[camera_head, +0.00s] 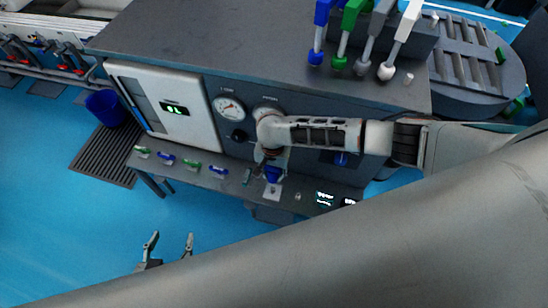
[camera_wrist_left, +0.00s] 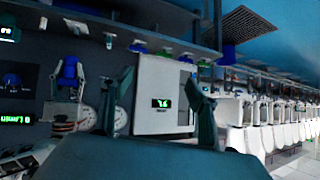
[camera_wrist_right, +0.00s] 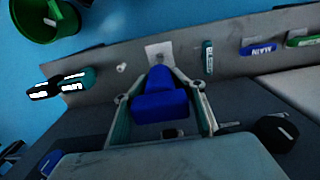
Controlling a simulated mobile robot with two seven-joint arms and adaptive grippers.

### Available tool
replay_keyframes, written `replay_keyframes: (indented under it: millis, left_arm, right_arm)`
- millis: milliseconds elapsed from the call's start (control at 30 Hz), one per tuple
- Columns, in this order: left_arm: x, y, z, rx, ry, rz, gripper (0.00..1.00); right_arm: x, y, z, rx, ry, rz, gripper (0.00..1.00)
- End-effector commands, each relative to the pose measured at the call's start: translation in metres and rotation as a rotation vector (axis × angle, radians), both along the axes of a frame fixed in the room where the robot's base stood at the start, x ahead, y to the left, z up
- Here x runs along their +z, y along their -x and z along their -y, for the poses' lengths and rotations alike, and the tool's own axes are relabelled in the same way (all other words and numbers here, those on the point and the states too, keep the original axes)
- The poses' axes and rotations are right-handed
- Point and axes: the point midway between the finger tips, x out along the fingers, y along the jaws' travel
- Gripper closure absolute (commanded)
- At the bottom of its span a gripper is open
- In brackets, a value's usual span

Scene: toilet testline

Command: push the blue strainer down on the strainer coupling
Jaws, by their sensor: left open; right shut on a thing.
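The blue strainer (camera_head: 273,174) is between the fingers of my right gripper (camera_head: 271,170), over the bench's front ledge. In the right wrist view my right gripper (camera_wrist_right: 162,112) is shut on the strainer (camera_wrist_right: 160,100), which points at a white square plate (camera_wrist_right: 153,50) on the ledge. The plate also shows just below the strainer in the head view (camera_head: 272,193). The coupling is mostly hidden by the strainer, and I cannot tell whether they touch. The strainer (camera_wrist_left: 69,69) also shows in the left wrist view. My left gripper (camera_head: 169,247) is open and empty, in front of the bench.
The grey ledge (camera_head: 232,186) carries several green and blue labelled fittings left of the strainer and small displays (camera_head: 325,199) to the right. Gauges (camera_head: 229,107) and a white panel (camera_head: 165,107) stand behind. A blue bucket (camera_head: 105,107) is at left. The blue floor before the ledge is clear.

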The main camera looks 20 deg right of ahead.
Motion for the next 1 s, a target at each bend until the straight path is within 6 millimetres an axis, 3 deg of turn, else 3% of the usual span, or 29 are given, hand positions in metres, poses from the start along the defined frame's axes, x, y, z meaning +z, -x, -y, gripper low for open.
replay_keyframes:
  millis: [600, 1000]
  left_arm:
    - [-0.048, 0.003, -0.011, -0.006, -0.050, -0.012, 0.41]
    - [-0.053, -0.005, -0.016, -0.010, -0.070, 0.000, 0.41]
  right_arm:
    - [-0.055, 0.006, 0.000, -0.002, 0.000, -0.009, 0.88]
    - [-0.067, 0.002, -0.001, -0.002, -0.001, -0.001, 0.88]
